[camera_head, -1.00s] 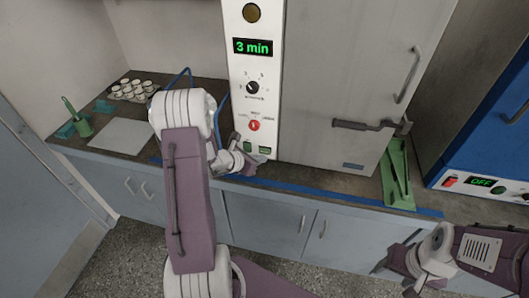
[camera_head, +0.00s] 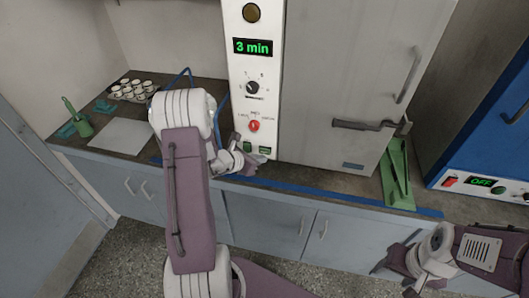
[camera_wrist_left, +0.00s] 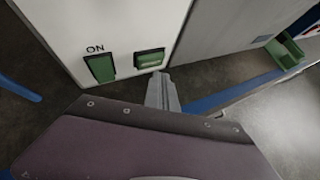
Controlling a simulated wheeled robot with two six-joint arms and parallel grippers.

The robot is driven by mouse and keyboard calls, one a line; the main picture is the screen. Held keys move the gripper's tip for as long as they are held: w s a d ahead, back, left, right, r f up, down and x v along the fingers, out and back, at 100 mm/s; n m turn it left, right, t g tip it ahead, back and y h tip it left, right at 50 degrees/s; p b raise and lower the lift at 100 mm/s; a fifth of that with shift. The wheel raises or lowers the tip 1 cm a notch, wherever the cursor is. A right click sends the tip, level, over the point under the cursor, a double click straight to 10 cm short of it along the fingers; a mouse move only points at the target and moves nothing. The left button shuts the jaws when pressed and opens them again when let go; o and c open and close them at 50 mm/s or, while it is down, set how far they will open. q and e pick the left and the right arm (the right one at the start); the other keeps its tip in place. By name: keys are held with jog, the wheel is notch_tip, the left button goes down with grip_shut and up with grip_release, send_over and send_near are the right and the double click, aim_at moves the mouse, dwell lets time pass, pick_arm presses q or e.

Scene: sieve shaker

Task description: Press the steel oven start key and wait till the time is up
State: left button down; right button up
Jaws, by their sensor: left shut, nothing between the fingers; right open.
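The steel oven (camera_head: 340,75) has a grey door and a white control panel (camera_head: 254,110) with a green display (camera_head: 252,47) reading "3 min". A dark knob (camera_head: 252,88) and a red button (camera_head: 254,126) sit below. At the panel's bottom are two green keys. The left one, under the label ON, shows in the left wrist view (camera_wrist_left: 101,68); the other (camera_wrist_left: 150,59) is to its right. My left gripper (camera_wrist_left: 160,78) is shut and empty, its tip just below the right key; I cannot tell if it touches. My right gripper (camera_head: 385,262) is open and empty at the lower right.
A blue oven (camera_head: 490,140) with an OFF display stands at the right. A green tray (camera_head: 398,190) lies beside the steel oven. Small cups (camera_head: 132,90), a white sheet (camera_head: 118,136) and a green holder (camera_head: 82,125) stand on the left counter. Blue tape (camera_head: 300,190) runs along the front edge.

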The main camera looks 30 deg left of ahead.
pick_arm(q)
jog(key=shift+w, duration=0.15)
jog(key=shift+w+a, duration=0.1)
jog(key=shift+w, duration=0.2)
jog(key=shift+w+a, duration=0.1)
jog(key=shift+w, duration=0.35)
dwell(0.8)
jog(key=shift+s+b, duration=0.55)
jog(key=shift+s, duration=0.05)
jog(key=shift+s+d, duration=0.2)
jog(key=shift+s, duration=0.1)
